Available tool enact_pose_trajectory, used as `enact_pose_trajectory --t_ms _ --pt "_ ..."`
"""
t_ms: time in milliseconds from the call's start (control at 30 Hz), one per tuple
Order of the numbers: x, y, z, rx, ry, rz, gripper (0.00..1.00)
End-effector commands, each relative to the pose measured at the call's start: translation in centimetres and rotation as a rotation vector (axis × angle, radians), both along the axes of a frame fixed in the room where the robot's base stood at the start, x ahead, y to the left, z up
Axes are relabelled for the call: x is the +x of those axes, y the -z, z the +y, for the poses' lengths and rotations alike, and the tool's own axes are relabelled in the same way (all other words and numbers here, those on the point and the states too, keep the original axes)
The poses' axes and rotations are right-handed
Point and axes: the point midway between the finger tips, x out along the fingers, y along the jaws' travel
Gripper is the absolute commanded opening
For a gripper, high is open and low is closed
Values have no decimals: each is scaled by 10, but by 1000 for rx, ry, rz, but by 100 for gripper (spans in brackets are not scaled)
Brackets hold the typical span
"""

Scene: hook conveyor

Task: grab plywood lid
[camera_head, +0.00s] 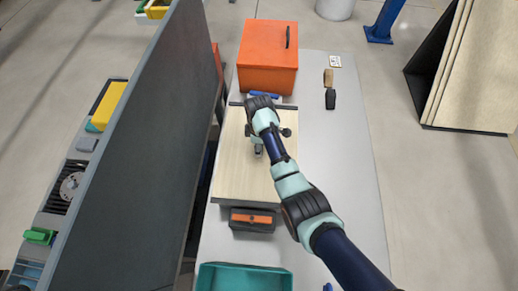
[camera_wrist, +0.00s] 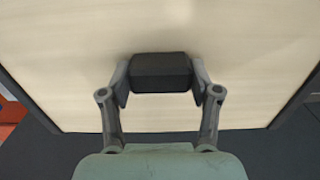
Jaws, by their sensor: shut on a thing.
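The plywood lid (camera_head: 238,170) is a pale wooden panel with dark edge strips, lying over the left part of the grey table in the head view. In the wrist view the lid (camera_wrist: 160,30) fills most of the picture, with a black block-like handle (camera_wrist: 161,72) on its face. My gripper (camera_wrist: 160,82) has one finger on each side of the handle and is shut on it. In the head view my gripper (camera_head: 258,149) is over the middle of the lid, partly hidden by my arm. What lies under the lid is hidden.
An orange box (camera_head: 268,60) stands beyond the lid. A dark box with an orange top (camera_head: 252,219) and a teal bin (camera_head: 244,279) are at the near side. A tall grey panel (camera_head: 125,150) stands left. The table (camera_head: 345,150) is clear at right, below a brush (camera_head: 330,98).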

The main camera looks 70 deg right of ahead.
Motion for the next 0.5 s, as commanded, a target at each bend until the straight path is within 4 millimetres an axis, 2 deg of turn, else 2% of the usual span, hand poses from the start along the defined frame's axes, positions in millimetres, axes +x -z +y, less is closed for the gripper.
enact_pose_trajectory --t_ms 267,367,500 --pt "1 -8 -1 -3 0 -2 0" --pt "1 -22 -1 -3 0 -3 0" --pt "2 -56 -2 -6 0 -5 0"
